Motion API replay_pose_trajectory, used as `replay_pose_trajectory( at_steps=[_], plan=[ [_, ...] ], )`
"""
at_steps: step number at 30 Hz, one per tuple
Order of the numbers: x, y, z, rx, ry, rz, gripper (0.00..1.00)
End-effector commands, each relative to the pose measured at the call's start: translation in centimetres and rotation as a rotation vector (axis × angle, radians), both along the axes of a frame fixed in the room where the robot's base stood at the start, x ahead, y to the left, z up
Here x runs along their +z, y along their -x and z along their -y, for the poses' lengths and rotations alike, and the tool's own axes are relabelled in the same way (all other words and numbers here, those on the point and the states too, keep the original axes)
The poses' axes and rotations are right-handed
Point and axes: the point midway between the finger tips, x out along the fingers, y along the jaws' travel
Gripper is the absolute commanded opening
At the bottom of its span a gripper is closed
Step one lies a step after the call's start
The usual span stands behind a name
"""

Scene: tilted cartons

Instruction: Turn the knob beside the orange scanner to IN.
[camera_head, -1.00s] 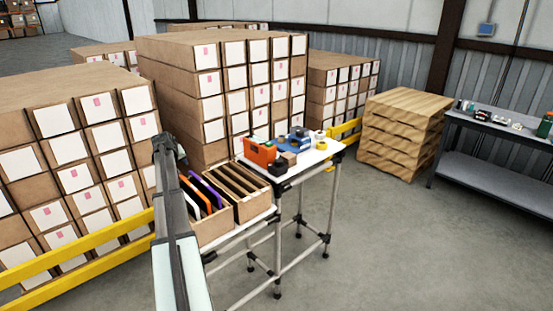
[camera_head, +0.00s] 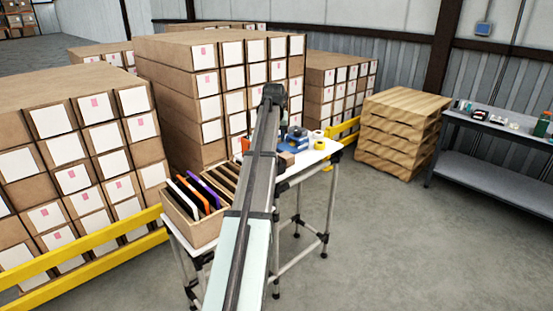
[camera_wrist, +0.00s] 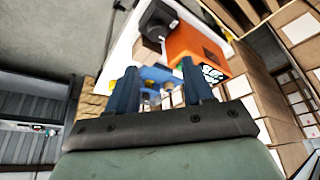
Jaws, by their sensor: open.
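The orange scanner (camera_wrist: 197,48) stands on the white table top in the wrist view, right of centre, with a black-and-white marking on its near face. In the head view only a sliver of the scanner (camera_head: 246,144) shows left of my arm. A black box (camera_wrist: 158,20) lies beside the scanner in the wrist view; I cannot make out a knob or any IN mark on it. My gripper (camera_wrist: 161,78) is open and empty, its two blue fingers apart, with the table items beyond them. My arm hides much of the table in the head view.
A blue item (camera_wrist: 155,76) and a small brown box (camera_wrist: 147,52) are near the scanner. Wooden bins with coloured dividers (camera_head: 196,192) occupy the table's near left. Carton stacks (camera_head: 215,90) stand behind, along a yellow rail (camera_head: 90,255).

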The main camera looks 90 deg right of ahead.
Motion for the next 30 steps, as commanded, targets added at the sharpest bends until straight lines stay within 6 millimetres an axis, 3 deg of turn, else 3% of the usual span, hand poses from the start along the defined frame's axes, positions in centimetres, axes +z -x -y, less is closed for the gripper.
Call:
replay_pose_trajectory(
  at_steps=[8, 21, 30],
  plan=[
    [-1.8, 0.5, 0.6, -0.006, -0.006, 0.004, 0.52],
    [-8.8, 0.5, 3.6, -0.005, -0.006, 0.003, 0.52],
    [-11.9, 0.5, 4.9, -0.005, -0.004, 0.003, 0.52]
  ],
)
